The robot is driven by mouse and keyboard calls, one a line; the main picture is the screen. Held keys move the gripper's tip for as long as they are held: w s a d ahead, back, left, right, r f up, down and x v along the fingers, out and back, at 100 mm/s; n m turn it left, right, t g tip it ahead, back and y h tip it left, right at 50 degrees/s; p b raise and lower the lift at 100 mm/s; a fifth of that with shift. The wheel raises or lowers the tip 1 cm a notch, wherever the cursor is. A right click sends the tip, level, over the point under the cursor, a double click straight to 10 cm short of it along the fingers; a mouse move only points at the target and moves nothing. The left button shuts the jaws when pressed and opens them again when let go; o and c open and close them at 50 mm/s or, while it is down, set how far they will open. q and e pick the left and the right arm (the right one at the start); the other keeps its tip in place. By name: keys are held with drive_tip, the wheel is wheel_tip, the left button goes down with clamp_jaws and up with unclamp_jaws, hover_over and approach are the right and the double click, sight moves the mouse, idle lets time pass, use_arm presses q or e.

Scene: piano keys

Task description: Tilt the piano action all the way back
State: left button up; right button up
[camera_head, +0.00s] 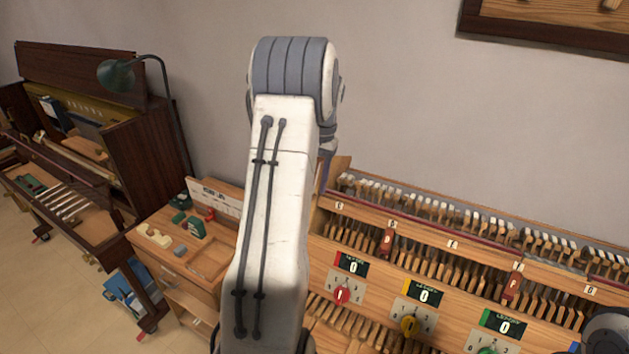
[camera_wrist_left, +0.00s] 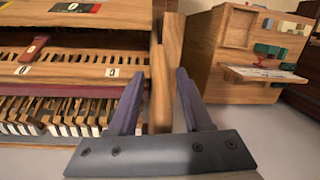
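The piano action (camera_head: 440,240) is a long wooden frame with rows of hammers and dark red rails, at the right of the head view. In the left wrist view the action (camera_wrist_left: 80,70) fills the left side, with a wooden end post (camera_wrist_left: 161,85). My left gripper (camera_wrist_left: 158,75) is open, with its two purple fingers on either side of this post. A gap shows between the left finger and the post; whether the right finger touches it I cannot tell. In the head view my left arm hides most of this gripper. My right gripper is out of view.
Red, yellow and green counters reading 0 (camera_head: 424,295) sit on the action's front. A wooden bench (camera_head: 160,235) with small tools stands left of it. A dark upright piano (camera_head: 140,150) and a green lamp (camera_head: 116,75) stand further left. A wall is behind.

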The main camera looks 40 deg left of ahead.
use_arm(q)
drive_tip(key=shift+s+a, duration=0.1)
drive_tip(key=shift+r, duration=0.2)
drive_tip(key=r, duration=0.3)
drive_tip(key=r+b, duration=0.1)
drive_tip(key=r, duration=0.1)
drive_tip(key=w+r+b, duration=0.1)
drive_tip(key=r, duration=0.2)
drive_tip(key=shift+w+d+r, duration=0.1)
drive_tip(key=shift+d+r, duration=0.15)
drive_tip(key=shift+r, duration=0.7)
